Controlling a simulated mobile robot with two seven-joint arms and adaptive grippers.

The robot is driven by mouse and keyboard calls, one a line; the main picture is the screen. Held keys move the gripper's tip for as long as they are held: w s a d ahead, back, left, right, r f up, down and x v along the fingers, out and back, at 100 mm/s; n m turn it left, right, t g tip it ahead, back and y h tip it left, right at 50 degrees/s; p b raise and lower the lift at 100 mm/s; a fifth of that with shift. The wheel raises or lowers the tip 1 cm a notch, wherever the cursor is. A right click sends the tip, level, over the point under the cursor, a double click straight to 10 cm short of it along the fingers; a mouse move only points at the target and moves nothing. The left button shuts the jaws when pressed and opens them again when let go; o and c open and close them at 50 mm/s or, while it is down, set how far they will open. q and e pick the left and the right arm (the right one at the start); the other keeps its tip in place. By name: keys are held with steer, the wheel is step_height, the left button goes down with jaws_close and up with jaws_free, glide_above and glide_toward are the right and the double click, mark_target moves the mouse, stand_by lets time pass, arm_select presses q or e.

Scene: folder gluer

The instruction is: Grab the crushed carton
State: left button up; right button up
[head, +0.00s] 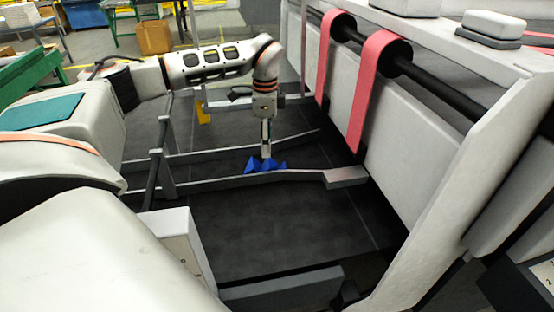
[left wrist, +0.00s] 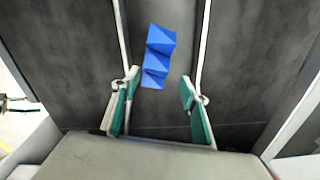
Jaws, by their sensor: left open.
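The crushed carton (head: 264,165) is a small, folded blue piece. In the head view it shows right below my left gripper (head: 266,150), by the near grey rail. In the left wrist view the blue carton (left wrist: 157,56) lies between the two rails, ahead of the fingertips and a little left of the middle. My left gripper (left wrist: 159,98) is open there, its green-padded fingers wide apart with nothing between them. The carton appears apart from both fingers. My right gripper is in neither view.
Two grey rails (head: 222,181) run across the dark bed (head: 270,220). A white machine wall (head: 400,150) with red belts (head: 368,95) on a black shaft stands to the right. A yellow piece (head: 203,113) hangs behind the arm. The near dark bed is clear.

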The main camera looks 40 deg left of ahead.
mark_target(266, 163)
arm_select(q)
steer(key=shift+s+f, duration=0.25)
steer(key=shift+f, duration=0.3)
steer(key=shift+s+f, duration=0.2)
steer(key=shift+f, duration=0.3)
steer(key=shift+f+p, duration=0.6)
steer(key=shift+f, duration=2.1)
steer(key=c, duration=0.7)
